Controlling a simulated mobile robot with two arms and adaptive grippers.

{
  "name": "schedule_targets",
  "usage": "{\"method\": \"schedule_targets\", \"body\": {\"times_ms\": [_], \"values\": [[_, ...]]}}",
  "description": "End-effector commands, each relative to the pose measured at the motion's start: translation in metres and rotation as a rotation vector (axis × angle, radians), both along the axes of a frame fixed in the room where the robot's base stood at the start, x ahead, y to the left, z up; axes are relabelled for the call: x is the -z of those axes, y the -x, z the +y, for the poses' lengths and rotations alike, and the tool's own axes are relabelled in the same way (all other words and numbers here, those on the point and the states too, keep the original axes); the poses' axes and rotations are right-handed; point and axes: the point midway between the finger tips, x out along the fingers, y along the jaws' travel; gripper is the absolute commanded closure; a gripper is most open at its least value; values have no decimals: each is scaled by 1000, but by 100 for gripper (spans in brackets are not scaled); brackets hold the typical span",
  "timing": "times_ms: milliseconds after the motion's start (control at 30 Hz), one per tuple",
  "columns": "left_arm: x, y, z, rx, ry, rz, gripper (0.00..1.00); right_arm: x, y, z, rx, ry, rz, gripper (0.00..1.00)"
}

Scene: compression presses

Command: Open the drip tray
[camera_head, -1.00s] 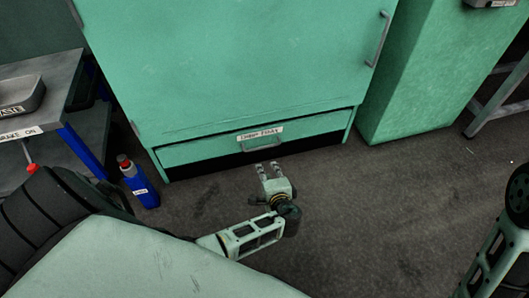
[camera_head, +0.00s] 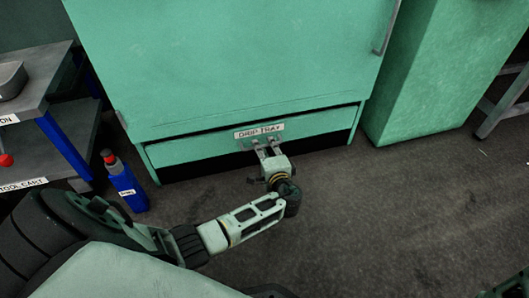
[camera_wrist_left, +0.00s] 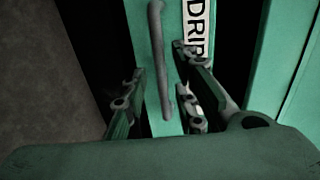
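The drip tray (camera_head: 200,149) is a green drawer front low on the green press, with a white "DRIP TRAY" label (camera_head: 259,131). It looks closed. Its grey bar handle (camera_wrist_left: 160,60) shows in the left wrist view. My left gripper (camera_head: 267,147) is at the handle, just below the label. In the left wrist view, the left gripper's two fingers (camera_wrist_left: 165,100) are apart, one on each side of the handle, with gaps between. Most of the handle is hidden by the gripper in the head view.
A blue bottle with a red cap (camera_head: 126,184) stands on the floor left of the press. A tool cart (camera_head: 60,150) is at the far left. A green cabinet (camera_head: 425,80) stands to the right. The dark floor (camera_head: 380,210) in front is clear.

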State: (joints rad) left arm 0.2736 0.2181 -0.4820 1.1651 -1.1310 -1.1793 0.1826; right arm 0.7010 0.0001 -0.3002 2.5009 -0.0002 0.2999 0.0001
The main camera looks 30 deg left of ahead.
Motion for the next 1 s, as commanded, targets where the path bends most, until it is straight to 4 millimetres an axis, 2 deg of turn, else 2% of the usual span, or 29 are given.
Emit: {"method": "schedule_targets", "body": {"times_ms": [267, 567, 1000], "values": [[0, -1, 1, 0, 1, 0, 75, 0, 0, 0, 0, 0, 0, 60], [0, -1, 1, 0, 1, 0, 100, 0, 0, 0, 0, 0, 0, 60], [1, 0, 0, 0, 2, 2, 100, 1, 0, 0, 0, 0, 0, 60]]}}
